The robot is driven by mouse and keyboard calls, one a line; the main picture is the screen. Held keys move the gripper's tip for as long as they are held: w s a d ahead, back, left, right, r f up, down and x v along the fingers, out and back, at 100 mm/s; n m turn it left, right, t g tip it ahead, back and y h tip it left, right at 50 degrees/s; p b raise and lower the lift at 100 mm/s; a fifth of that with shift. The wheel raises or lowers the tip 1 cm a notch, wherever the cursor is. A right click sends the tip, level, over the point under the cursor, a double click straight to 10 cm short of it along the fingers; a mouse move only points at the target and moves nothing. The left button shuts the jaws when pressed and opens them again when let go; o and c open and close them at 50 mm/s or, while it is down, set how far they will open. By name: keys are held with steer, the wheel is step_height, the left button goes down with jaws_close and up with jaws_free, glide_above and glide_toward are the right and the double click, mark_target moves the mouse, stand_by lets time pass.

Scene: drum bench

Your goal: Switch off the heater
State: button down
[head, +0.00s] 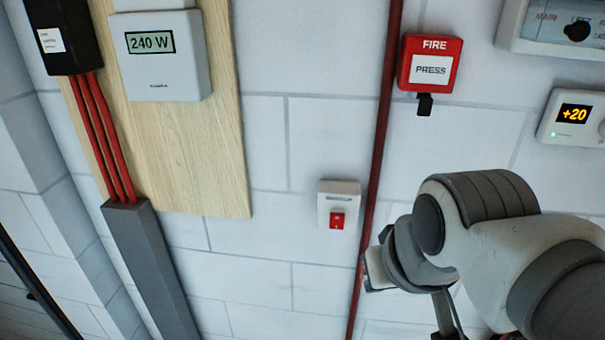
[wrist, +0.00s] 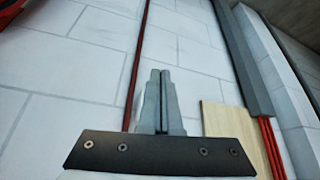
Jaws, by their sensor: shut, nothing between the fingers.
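A small white wall switch plate with a red rocker (head: 338,221) is on the wall at the centre of the head view, left of a dark red pipe. No writing on it is legible, so I cannot tell whether it belongs to the heater. My gripper (wrist: 160,75) shows in the wrist view with its two fingers together and nothing between them. In the head view my arm is at the lower right, its end beside the pipe and lower right of the switch, apart from it in the picture. The wrist view does not show the switch.
The red pipe (head: 377,150) runs down the wall. A 240 W meter (head: 160,55) hangs on a wooden board (head: 195,150), left.

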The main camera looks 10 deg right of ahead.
mark_target(337, 218)
steer(key=w+a+r+n+b, duration=0.1)
steer(key=w+r+n+b, duration=0.1)
steer(key=w+n+b, duration=0.2)
steer(key=w+a+r+n+h+b, duration=0.1)
steer(key=w+n+b, duration=0.3)
steer(key=n, duration=0.7)
steer(key=shift+w+a+r+g, duration=0.4)
steer(key=shift+w+a+r, duration=0.35)
steer(key=shift+w, duration=0.5)
steer(key=shift+b, duration=0.3)
steer(key=w+f, duration=0.2)
steer(key=f, duration=0.1)
steer(key=w+d+f+b, duration=0.1)
steer(key=w+f, duration=0.1)
steer(key=w+d+f+b, duration=0.1)
steer(key=w+f, duration=0.1)
steer(key=f, duration=0.1)
steer(key=shift+w+f, duration=0.35)
steer(key=shift+w+d+r, duration=0.1)
steer(key=shift+w, duration=0.5)
